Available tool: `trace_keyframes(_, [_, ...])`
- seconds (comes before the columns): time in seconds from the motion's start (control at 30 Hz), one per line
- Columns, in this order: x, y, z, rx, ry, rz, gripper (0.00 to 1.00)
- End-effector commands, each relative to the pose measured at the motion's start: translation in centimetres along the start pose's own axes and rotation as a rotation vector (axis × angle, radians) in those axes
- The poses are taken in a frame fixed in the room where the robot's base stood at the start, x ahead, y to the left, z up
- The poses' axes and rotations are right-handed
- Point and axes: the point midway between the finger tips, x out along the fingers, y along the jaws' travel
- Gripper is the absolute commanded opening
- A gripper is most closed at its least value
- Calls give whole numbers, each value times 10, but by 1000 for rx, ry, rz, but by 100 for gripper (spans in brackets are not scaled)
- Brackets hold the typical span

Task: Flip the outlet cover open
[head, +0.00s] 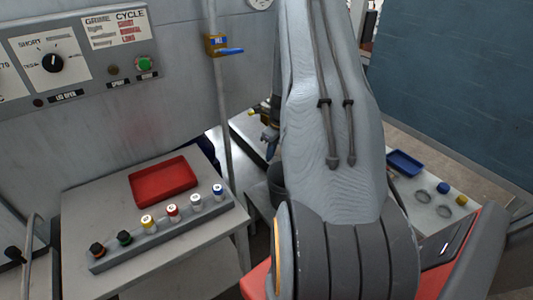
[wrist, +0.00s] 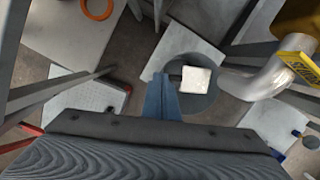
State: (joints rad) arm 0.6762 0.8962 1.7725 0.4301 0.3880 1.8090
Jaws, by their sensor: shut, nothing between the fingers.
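A silver pipe (wrist: 258,82) comes in from the right in the wrist view. A pale square plate (wrist: 196,80) lies at or near its left end, above a dark round bucket (wrist: 206,104). The plate may be the outlet cover; I cannot tell whether it is attached to the pipe. My gripper (wrist: 161,78) has its blue fingers together with nothing between them, left of the plate and apart from it in the picture. In the head view my gripper (head: 270,146) shows small beside my arm, which hides the pipe and plate.
A yellow part with a label (wrist: 300,66) sits by the pipe. In the head view, a grey table (head: 82,208) holds a red tray (head: 163,181) and a rack of several capped cylinders (head: 160,233). A vertical pipe with a blue-handled valve (head: 222,47) stands behind. A blue tray (head: 405,163) is at right.

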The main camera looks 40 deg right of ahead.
Motion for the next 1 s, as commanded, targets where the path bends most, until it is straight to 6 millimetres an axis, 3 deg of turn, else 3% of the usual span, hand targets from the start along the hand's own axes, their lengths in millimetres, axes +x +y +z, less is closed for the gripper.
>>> trace_keyframes(1.0, [0,-14,4,-6,0,0,0])
